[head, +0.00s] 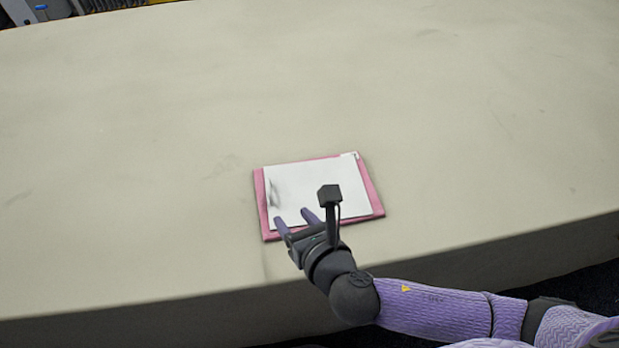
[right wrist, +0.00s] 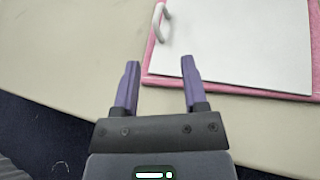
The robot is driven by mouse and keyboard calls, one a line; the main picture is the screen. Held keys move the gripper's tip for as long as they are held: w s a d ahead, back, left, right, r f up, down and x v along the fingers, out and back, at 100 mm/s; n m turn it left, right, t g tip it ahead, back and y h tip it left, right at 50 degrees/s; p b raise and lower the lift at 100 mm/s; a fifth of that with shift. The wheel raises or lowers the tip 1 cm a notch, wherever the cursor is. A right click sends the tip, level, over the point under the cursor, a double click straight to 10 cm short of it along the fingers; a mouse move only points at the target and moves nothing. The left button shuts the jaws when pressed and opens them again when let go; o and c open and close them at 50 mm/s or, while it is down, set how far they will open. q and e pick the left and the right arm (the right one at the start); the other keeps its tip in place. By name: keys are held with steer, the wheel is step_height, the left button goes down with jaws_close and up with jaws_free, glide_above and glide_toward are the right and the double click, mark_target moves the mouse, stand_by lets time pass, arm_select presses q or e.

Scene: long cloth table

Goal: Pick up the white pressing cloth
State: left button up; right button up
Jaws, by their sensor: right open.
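The white pressing cloth (head: 305,185) lies flat on a pink pad (head: 373,195) on the table. A raised, curved fold stands up at its left edge; it shows as a white loop in the right wrist view (right wrist: 158,22). My right gripper (head: 294,216) is open and empty, above the near left part of the pad. In the right wrist view its purple fingertips (right wrist: 160,64) point toward the loop, which lies ahead of them and apart from them. The cloth (right wrist: 235,40) extends ahead and to the right. My left gripper is not in view.
The long cloth-covered table (head: 480,120) is bare around the pad. Its near edge runs just in front of the pad, beneath my right arm, with dark floor (right wrist: 40,130) below. Some unclear items stand beyond the far left corner.

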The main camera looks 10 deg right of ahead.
mark_target(271, 198)
steer(key=b+x, duration=0.1)
steer(key=x, duration=0.1)
steer(key=b+x, duration=0.1)
steer(key=x, duration=0.2)
steer(key=b+x, duration=0.1)
steer(key=x, duration=0.1)
steer(key=shift+a+f, duration=0.4)
steer(key=shift+f, duration=0.15)
steer(key=shift+w+a, duration=0.1)
steer(key=shift+w, duration=0.25)
jaws_close()
